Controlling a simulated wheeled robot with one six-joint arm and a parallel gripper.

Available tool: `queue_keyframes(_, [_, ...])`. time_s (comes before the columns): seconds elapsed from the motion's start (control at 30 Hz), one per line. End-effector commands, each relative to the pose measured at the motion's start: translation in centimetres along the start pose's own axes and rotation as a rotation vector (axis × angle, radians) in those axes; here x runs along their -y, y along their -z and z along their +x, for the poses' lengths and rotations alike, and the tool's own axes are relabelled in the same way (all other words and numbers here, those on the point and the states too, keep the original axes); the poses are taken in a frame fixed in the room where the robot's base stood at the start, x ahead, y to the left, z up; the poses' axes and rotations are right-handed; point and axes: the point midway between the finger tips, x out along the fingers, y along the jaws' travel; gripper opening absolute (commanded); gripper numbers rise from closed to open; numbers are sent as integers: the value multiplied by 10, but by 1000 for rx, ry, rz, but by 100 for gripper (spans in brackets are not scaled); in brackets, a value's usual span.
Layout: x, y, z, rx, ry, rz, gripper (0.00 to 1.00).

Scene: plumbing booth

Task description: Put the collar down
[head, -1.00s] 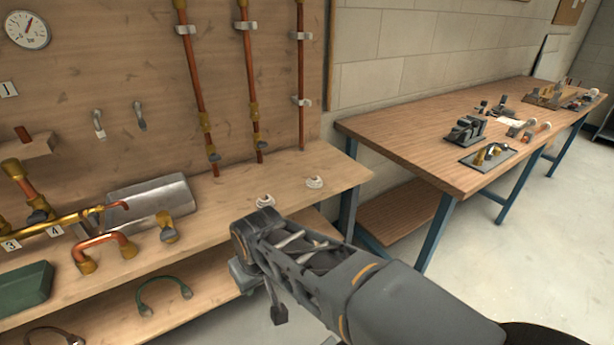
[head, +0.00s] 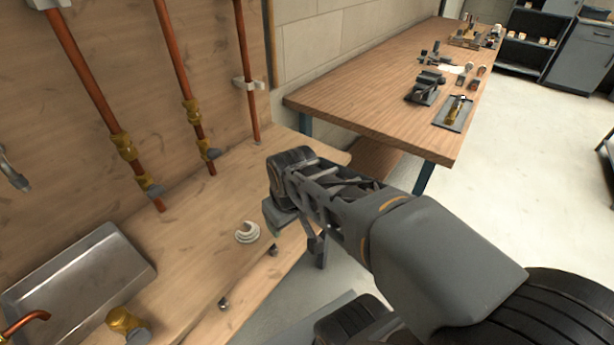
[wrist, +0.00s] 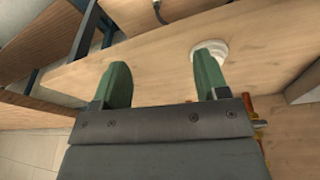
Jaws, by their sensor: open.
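A white ring-shaped collar (head: 247,232) lies on the wooden bench top (head: 200,265), left of my gripper (head: 297,232) in the head view. In the wrist view a white collar (wrist: 211,46) lies on the wood, partly hidden behind the right finger. My gripper's green fingers (wrist: 163,78) are spread apart with nothing between them. The gripper is above the bench's front edge; I cannot tell its exact height. A second collar is not visible in the head view now; my arm may cover it.
Copper pipes (head: 178,75) with brass valves rise at the back of the bench. A metal tray (head: 75,290) and a brass fitting (head: 127,322) are at the left. A wooden table (head: 385,100) with tools stands behind my arm. Open floor is at the right.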

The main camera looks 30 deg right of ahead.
Motion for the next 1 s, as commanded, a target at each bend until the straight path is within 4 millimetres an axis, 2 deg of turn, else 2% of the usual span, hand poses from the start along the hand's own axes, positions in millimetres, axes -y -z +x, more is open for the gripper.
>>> queue_keyframes(0.1, [-14, 27, -19, 37, 6, -251, 77])
queue_keyframes(0.3, [-49, 74, -38, 102, 51, -783, 77])
queue_keyframes(0.5, [-84, 109, -46, 135, 127, -1250, 77])
queue_keyframes(0.6, [-97, 122, -46, 138, 164, -1431, 77])
queue_keyframes(0.7, [-107, 130, -46, 136, 193, -1569, 77])
queue_keyframes(0.87, [-115, 137, -41, 132, 223, -1697, 77])
queue_keyframes(1.0, [-115, 134, -21, 131, 235, -1735, 77])
